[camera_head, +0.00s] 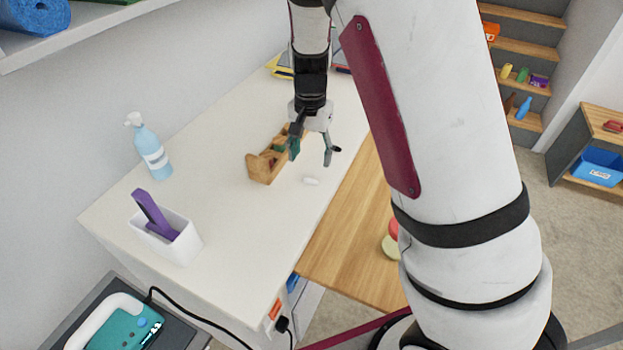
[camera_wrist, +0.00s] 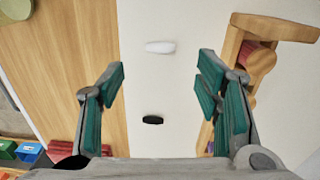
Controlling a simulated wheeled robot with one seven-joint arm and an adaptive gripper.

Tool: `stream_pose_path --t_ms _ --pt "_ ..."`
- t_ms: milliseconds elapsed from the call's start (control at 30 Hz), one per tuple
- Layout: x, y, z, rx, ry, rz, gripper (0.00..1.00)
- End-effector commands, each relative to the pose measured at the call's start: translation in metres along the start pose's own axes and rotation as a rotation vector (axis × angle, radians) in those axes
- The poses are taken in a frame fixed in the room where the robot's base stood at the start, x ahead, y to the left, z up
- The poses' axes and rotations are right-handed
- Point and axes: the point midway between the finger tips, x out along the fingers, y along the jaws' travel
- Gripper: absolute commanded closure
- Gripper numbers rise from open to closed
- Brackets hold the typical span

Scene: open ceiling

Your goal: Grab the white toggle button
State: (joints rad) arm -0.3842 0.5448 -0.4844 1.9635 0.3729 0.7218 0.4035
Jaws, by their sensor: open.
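The white toggle button (camera_head: 311,181) is a small elongated white piece lying on the white tabletop (camera_head: 228,228), just in front of the wooden box. In the wrist view the white toggle button (camera_wrist: 160,47) lies ahead of the fingertips, between their lines. My gripper (camera_head: 311,156) is open and empty above the tabletop, a little behind the button in the head view. Its green-padded fingers also show in the wrist view (camera_wrist: 161,80), spread wide. Nothing hides the button.
A wooden box (camera_head: 258,167) stands close to the left of the button. A small black piece (camera_wrist: 153,120) lies on the table between the fingers. A blue bottle (camera_head: 153,150) and a white holder (camera_head: 178,243) stand further left. A wooden surface (camera_head: 345,250) adjoins the right edge.

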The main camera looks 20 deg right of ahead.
Motion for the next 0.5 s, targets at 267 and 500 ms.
stream_pose_path --t_ms 267,500 --pt "0.030 0.000 0.000 0.000 0.000 0.000 0.42" --pt "0.054 0.001 -0.002 0.001 -0.002 0.003 0.42"
